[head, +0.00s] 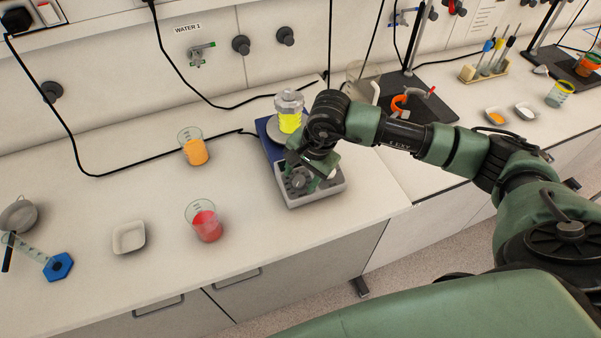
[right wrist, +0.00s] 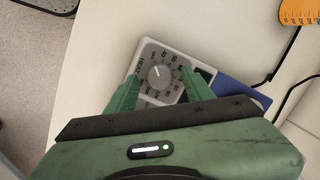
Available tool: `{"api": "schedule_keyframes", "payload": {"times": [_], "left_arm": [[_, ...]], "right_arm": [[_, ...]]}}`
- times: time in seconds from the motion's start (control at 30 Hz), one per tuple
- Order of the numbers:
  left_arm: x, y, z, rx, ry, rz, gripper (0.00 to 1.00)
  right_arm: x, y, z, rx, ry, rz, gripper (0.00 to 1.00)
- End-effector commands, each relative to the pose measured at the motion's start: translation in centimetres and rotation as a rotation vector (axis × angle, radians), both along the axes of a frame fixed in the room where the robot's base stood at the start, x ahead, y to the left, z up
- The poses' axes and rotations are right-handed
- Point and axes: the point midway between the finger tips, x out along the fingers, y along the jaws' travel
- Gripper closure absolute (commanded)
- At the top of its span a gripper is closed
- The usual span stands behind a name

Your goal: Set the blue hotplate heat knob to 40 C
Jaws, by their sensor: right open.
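The blue hotplate (head: 266,141) stands near the bench's front edge, with a light grey control panel (head: 317,197) facing front. A glass vessel with yellow liquid (head: 289,121) stands on the hotplate. My right gripper (head: 309,178) is over the panel. In the right wrist view, its two green fingers (right wrist: 161,82) are apart, one on each side of the knob; I cannot tell whether they touch it. My left gripper is in neither view.
Beakers of orange liquid (head: 196,152) and red liquid (head: 207,226) stand left of the hotplate. A white dish (head: 129,237) and a measuring cylinder with a blue base (head: 58,266) lie further left. A black stand base (head: 425,105) is to the right.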

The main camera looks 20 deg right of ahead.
Motion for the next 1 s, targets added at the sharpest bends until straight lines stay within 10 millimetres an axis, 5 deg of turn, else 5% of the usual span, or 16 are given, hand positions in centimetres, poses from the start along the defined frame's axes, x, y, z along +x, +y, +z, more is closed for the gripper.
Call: {"api": "schedule_keyframes", "payload": {"times": [0.37,0.57,0.6,1.0], "left_arm": [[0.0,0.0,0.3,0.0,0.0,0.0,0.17],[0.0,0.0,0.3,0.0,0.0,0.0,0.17],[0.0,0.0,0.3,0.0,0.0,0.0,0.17],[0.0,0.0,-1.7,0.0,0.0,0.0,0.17]], "right_arm": [[0.2,0.2,-1.0,0.0,0.0,0.0,0.48],[0.2,0.2,-1.0,0.0,0.0,0.0,0.98],[0.2,0.2,-1.0,0.001,0.001,0.0,1.0],[0.2,0.1,-1.4,0.028,-0.004,-0.084,1.0]]}}
